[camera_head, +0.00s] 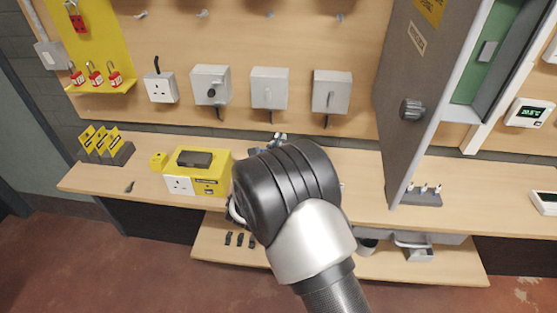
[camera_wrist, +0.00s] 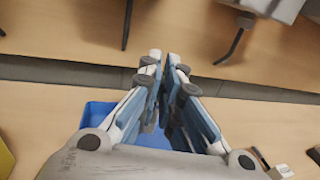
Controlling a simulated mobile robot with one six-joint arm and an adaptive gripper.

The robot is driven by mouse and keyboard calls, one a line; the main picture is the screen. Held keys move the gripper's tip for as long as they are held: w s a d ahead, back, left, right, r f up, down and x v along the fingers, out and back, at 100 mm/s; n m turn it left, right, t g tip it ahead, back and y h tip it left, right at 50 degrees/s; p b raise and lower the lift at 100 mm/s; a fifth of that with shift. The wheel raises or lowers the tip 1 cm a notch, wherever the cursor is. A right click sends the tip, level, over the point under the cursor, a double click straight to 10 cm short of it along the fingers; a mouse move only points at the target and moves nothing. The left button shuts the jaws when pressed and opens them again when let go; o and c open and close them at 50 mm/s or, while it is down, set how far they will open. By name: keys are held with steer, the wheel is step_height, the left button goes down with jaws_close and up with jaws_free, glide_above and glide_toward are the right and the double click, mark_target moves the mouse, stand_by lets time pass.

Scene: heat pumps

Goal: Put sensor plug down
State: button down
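My gripper (camera_wrist: 164,58) points away from the wrist camera, over the wooden bench and towards the back wall. Its two fingers lean together, with only a narrow gap at the tips. I cannot make out a sensor plug between them or elsewhere; a small one could be hidden by the fingers. In the head view my wrist covers most of the gripper (camera_head: 279,138), and only small parts show past it. A blue tray (camera_wrist: 95,112) lies on the bench below the fingers in the wrist view, partly covered by them.
Grey wall boxes (camera_head: 269,88) with short cables hang behind the bench (camera_head: 365,185). A yellow socket tester (camera_head: 215,185) is left of my wrist. A tall grey cabinet door (camera_head: 415,90) stands to the right. A lower shelf (camera_head: 440,270) holds small dark parts.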

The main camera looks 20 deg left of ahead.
steer(key=shift+f+b, duration=0.6)
steer(key=shift+f, duration=1.25)
steer(key=shift+f, duration=0.15)
steer(key=c, duration=1.8)
jaws_free()
steer(key=shift+s, duration=0.2)
steer(key=s+p, duration=0.1)
steer(key=s, duration=0.3)
steer(key=s+p, duration=0.1)
steer(key=s, duration=0.2)
steer(key=s+p, duration=0.1)
steer(key=s, duration=0.3)
steer(key=shift+s+d, duration=0.3)
steer(key=shift+s, duration=0.05)
